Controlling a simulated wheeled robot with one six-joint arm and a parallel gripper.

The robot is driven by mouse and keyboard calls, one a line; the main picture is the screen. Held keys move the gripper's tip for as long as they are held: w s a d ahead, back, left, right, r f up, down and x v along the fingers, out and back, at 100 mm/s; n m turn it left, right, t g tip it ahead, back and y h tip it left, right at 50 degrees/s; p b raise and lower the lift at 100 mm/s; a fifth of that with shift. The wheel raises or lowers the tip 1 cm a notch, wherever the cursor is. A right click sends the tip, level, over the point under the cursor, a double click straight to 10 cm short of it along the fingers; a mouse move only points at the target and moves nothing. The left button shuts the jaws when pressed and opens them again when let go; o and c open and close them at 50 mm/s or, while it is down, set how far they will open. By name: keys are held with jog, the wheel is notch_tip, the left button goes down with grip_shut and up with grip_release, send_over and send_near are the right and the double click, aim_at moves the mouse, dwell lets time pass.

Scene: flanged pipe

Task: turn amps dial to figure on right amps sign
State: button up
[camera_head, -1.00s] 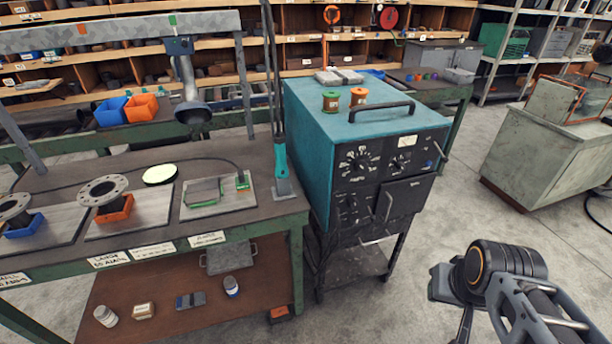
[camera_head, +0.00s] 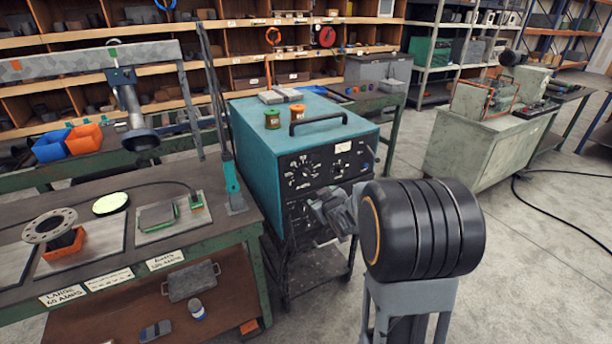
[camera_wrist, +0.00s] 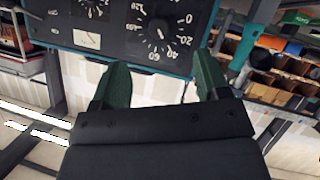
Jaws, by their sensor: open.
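The amps dial is probably the large black knob with white figures on the front of the teal machine (camera_head: 304,172). In the wrist view a numbered dial (camera_wrist: 158,33) shows upside down, with figures such as 0, 20 and 60; its setting is unclear. My gripper (camera_wrist: 160,82) is open and empty, its green fingers apart, with the dial beyond the fingertips and not touched. In the head view my gripper (camera_head: 322,208) is in front of the machine's lower panel. The right amps sign (camera_head: 165,260) is on the bench's front edge; its figure is too small to read surely.
A left sign (camera_head: 62,296) seems to read 60 amps; a middle sign (camera_head: 108,280) is illegible. The green-framed bench (camera_head: 225,238) stands left of the machine. A handle (camera_head: 318,120) and two spools (camera_head: 272,118) are on its top.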

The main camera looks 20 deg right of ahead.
aim_at(307, 177)
jog(key=w+f+n+t+y+p, duration=0.1)
jog(key=w, duration=0.4)
jog(key=w+d+f+n+t+y+p, duration=0.1)
jog(key=w+t+p, duration=0.1)
jog(key=w, duration=0.4)
jog(key=w+f+n+t+y+p, duration=0.1)
jog(key=w+p, duration=0.1)
jog(key=w, duration=0.3)
jog(key=shift+w+d+f+y, duration=0.15)
jog(key=shift+d+y, duration=0.2)
jog(key=shift+y, duration=0.05)
jog(key=c, duration=0.9)
